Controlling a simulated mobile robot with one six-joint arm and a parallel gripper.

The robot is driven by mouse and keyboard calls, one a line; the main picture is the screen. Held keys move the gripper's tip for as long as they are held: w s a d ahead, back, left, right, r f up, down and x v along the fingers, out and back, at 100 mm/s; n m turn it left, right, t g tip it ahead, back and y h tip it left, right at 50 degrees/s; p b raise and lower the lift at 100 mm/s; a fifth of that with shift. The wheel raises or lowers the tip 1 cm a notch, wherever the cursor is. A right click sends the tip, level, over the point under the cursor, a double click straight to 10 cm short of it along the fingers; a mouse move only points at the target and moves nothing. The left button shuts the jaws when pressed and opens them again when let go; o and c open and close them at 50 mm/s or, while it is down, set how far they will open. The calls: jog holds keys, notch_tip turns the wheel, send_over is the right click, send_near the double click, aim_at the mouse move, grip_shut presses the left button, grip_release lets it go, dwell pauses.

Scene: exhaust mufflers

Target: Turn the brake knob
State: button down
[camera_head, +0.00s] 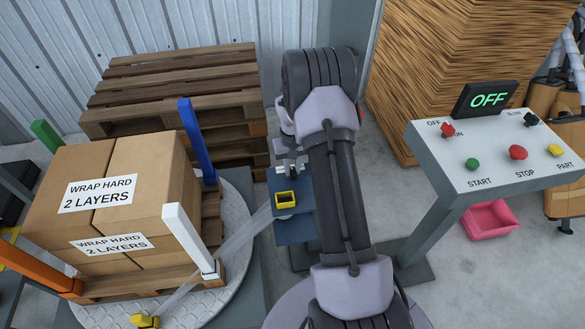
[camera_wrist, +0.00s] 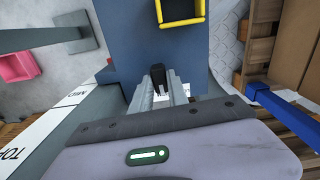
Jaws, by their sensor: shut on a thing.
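A small black knob (camera_wrist: 158,74) stands at the blue film carriage (camera_wrist: 130,25) in the wrist view, and I take it to be the brake knob. My gripper (camera_wrist: 160,88) is shut on it, with the grey fingers on either side. In the head view my gripper (camera_head: 288,167) is at the back edge of the blue carriage (camera_head: 290,232), partly covered by my arm. The knob's angle and any markings on it cannot be made out. A yellow-rimmed square holder (camera_head: 286,193) sits on the carriage just in front of my gripper.
Clear film runs from the carriage to boxes (camera_head: 140,165) on a pallet and round turntable (camera_head: 235,265) at left, with blue (camera_head: 196,140) and white (camera_head: 187,238) corner posts. A control panel (camera_head: 480,150) reading OFF stands right. Stacked pallets (camera_head: 170,90) are behind.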

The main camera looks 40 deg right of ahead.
aim_at(293, 170)
jog(key=m, duration=0.4)
jog(key=shift+m, duration=0.3)
jog(key=shift+m+b, duration=0.65)
jog(key=shift+m, duration=1.85)
jog(key=c, duration=1.3)
grip_release()
jog(key=shift+r, duration=0.1)
notch_tip(293, 170, up, 17)
jog(key=p, duration=0.6)
jog(key=shift+r, duration=0.1)
